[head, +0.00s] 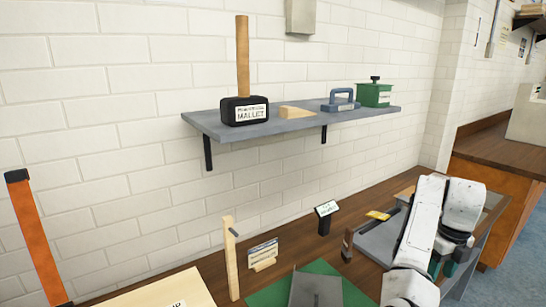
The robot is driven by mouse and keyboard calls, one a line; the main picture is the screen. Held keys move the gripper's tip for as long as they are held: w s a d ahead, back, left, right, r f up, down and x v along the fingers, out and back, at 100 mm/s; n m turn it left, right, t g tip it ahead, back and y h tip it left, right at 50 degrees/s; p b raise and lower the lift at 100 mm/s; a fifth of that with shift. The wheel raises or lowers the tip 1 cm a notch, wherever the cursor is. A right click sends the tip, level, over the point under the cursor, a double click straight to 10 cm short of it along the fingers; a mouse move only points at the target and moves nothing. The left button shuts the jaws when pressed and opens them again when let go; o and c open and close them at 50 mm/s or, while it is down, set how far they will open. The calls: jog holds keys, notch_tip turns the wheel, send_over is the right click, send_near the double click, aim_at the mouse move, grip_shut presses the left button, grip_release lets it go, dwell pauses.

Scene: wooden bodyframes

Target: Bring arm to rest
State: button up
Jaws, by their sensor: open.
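My white arm (428,220) rises at the lower right and bends over at the top. Its end hangs down on the right side, above the grey bench fixture. My gripper (443,266) is at this lower end, small and dark, partly hidden behind my arm. It is open, and I see nothing held in it.
A grey wall shelf (290,123) holds a black-headed mallet (244,110), a wooden wedge (296,112), a blue-grey handled tool (341,101) and a green box (374,95). Below, the wooden bench carries a grey fixture (378,243), an upright wooden post (231,258) and a small sign (326,217).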

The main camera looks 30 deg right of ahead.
jog(key=s+a+f+n+h, duration=0.2)
jog(key=s+a+f+n, duration=0.1)
jog(key=a+f+n, duration=0.55)
jog(key=s+a+f+n+h, duration=0.1)
jog(key=s+a+f+n, duration=0.35)
jog(key=n, duration=0.75)
jog(key=s+a+f+n+y, duration=0.1)
jog(key=s+a+n, duration=0.2)
jog(key=a+n, duration=0.2)
jog(key=s+a+f+n, duration=0.2)
jog(key=a+n, duration=0.4)
jog(key=a, duration=0.3)
jog(key=s+a+f+n+t+y, duration=0.1)
jog(key=s+a+f+n, duration=0.1)
jog(key=s+a+n, duration=0.2)
jog(key=a+n, duration=0.2)
jog(key=a, duration=0.1)
jog(key=shift+a+f+y, duration=0.15)
jog(key=shift+a+y, duration=0.1)
jog(key=shift+y, duration=0.05)
jog(key=shift+n, duration=0.25)
